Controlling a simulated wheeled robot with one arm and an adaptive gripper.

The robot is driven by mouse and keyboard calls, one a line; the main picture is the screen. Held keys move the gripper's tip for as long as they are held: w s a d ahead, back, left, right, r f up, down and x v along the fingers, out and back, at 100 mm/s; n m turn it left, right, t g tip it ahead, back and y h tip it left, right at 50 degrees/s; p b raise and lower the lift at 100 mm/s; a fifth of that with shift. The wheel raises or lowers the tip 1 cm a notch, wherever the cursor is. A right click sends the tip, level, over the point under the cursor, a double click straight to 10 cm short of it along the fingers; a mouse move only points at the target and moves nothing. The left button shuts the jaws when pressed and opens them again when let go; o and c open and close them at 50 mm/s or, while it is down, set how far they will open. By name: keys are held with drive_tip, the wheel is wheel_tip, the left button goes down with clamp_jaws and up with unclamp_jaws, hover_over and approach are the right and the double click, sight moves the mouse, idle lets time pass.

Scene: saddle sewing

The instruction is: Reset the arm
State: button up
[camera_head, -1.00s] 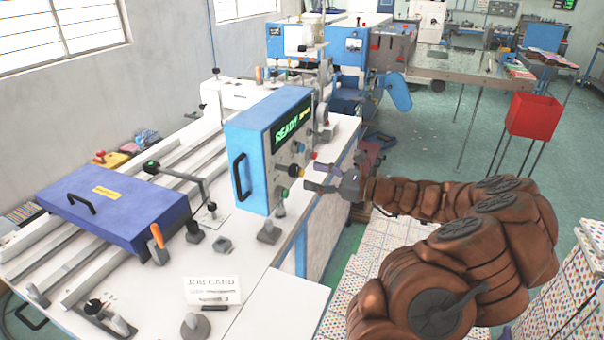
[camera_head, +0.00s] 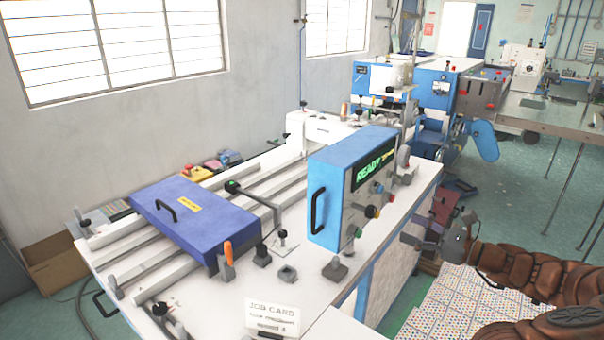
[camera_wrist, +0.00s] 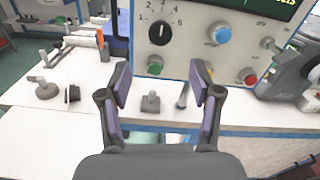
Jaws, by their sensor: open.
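My gripper (camera_head: 438,232) is open and empty at the right of the head view, in front of the blue control box and apart from it. My brown arm reaches in from the lower right corner. In the wrist view my gripper (camera_wrist: 160,88) shows two spread purple-padded fingers with nothing between them. The control box (camera_head: 330,192) has a display reading READY and several coloured knobs.
The white machine table (camera_head: 218,292) carries a blue-purple cover (camera_head: 190,215), rails, small levers and a job card (camera_head: 272,317). Stacks of dotted white boxes (camera_head: 465,300) stand below my arm. Open green floor (camera_head: 520,190) lies at the right.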

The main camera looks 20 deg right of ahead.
drive_tip(key=shift+a, duration=0.1)
drive_tip(key=a+r+n+g+y, duration=0.15)
drive_tip(key=a+n+g, duration=0.25)
drive_tip(key=a, duration=0.5)
drive_tip(key=a+r+n+g+y, duration=0.1)
drive_tip(key=a+n+g+y, duration=0.15)
drive_tip(key=a+n, duration=0.45)
drive_tip(key=s+a+n+g+h, duration=0.1)
drive_tip(key=s+a+n+g, duration=0.2)
drive_tip(key=a, duration=0.5)
drive_tip(key=s+a+n+g+h, duration=0.15)
drive_tip(key=s+a+g, duration=0.25)
drive_tip(key=a, duration=0.4)
drive_tip(key=s+a+f+n+g+h, duration=0.2)
drive_tip(key=s+n+h, duration=0.15)
drive_tip(key=s, duration=0.25)
drive_tip(key=s+a+f+n+g+h, duration=0.2)
drive_tip(key=s+f+n, duration=0.15)
drive_tip(key=s, duration=0.25)
drive_tip(key=s+d+n+h, duration=0.5)
drive_tip(key=s+d, duration=0.1)
drive_tip(key=s, duration=0.2)
drive_tip(key=shift+s+f, duration=0.4)
drive_tip(key=shift+f, duration=0.05)
